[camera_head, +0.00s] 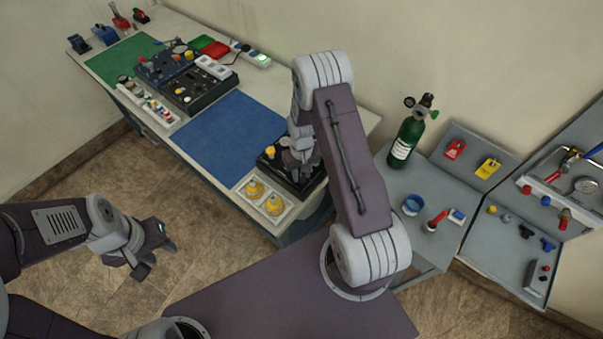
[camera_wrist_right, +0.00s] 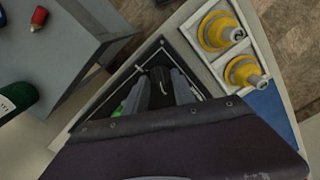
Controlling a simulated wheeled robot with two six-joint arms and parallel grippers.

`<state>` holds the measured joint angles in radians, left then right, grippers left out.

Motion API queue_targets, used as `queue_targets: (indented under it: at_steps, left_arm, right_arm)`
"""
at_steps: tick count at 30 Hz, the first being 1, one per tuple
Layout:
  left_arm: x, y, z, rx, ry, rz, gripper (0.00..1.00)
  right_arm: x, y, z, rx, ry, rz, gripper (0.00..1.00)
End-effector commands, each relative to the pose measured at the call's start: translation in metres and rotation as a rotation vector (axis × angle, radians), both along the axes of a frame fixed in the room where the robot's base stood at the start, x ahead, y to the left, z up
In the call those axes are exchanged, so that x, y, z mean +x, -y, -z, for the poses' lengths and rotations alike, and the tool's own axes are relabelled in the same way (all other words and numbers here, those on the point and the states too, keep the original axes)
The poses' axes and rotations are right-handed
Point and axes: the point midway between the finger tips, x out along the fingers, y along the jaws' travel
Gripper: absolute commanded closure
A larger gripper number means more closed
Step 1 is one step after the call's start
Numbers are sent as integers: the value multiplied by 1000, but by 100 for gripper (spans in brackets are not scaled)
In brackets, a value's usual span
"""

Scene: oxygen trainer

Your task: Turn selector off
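The selector looks to be the dark knob (camera_wrist_right: 160,82) on a black panel (camera_wrist_right: 143,62) in the right wrist view. My right gripper (camera_wrist_right: 160,92) reaches down over this panel with one grey finger on each side of the knob. Whether the fingers press on it cannot be told. In the head view my right gripper (camera_head: 302,160) is over the black panel (camera_head: 275,165) and hides most of it, with a yellow knob (camera_head: 270,152) beside it. A bit of green shows left of the fingers in the wrist view. My left gripper (camera_head: 155,258) is open and empty above the floor.
Two yellow-collared fittings (camera_head: 264,198) sit in a white tray beside the panel. A blue mat (camera_head: 228,132) and a dark control unit (camera_head: 185,80) lie further along the bench. A green cylinder (camera_head: 405,142) stands on the grey side table.

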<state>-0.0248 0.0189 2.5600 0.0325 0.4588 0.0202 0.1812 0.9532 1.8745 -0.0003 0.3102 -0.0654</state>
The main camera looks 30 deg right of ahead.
Motion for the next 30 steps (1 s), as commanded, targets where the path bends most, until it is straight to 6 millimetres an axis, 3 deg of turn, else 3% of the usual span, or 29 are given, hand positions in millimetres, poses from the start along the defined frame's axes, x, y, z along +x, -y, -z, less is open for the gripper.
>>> queue_targets:
  at_steps: [5,8,15,19,30]
  left_arm:
    - [0,0,2,0,0,0,64]
    - [0,0,6,0,0,0,64]
    - [0,0,19,0,0,0,64]
    - [0,0,22,0,0,0,64]
    - [0,0,21,0,0,0,64]
  right_arm:
    - [0,0,-2,0,-1,0,69]
    - [1,0,-14,0,3,0,69]
    - [1,0,-64,-1,5,0,69]
    - [0,0,-83,0,3,0,69]
    - [-1,0,-91,0,0,0,69]
